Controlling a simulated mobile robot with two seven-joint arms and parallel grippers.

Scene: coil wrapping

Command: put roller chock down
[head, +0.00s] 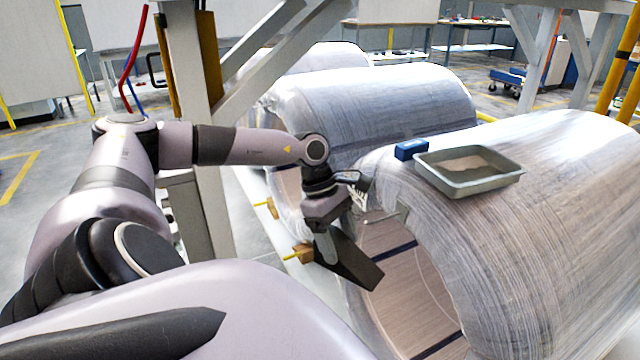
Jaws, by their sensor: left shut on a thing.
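My left gripper (328,240) points down in front of the open end of the nearest wrapped coil (540,190). It is shut on a dark, wedge-shaped roller chock (352,266). The chock is tilted, its wide end toward the lower right. In the picture it overlaps the lower left edge of the coil's opening; I cannot tell whether it touches anything. The gripper hides part of the chock's upper left side. My right gripper is not in view.
Two brown blocks with yellow handles (301,254) (272,208) sit low to the left of the coils. A grey tray (470,188) and a blue box (410,149) rest on the near coil. Another wrapped coil (380,100) lies behind. A grey post (205,190) stands close behind my left arm.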

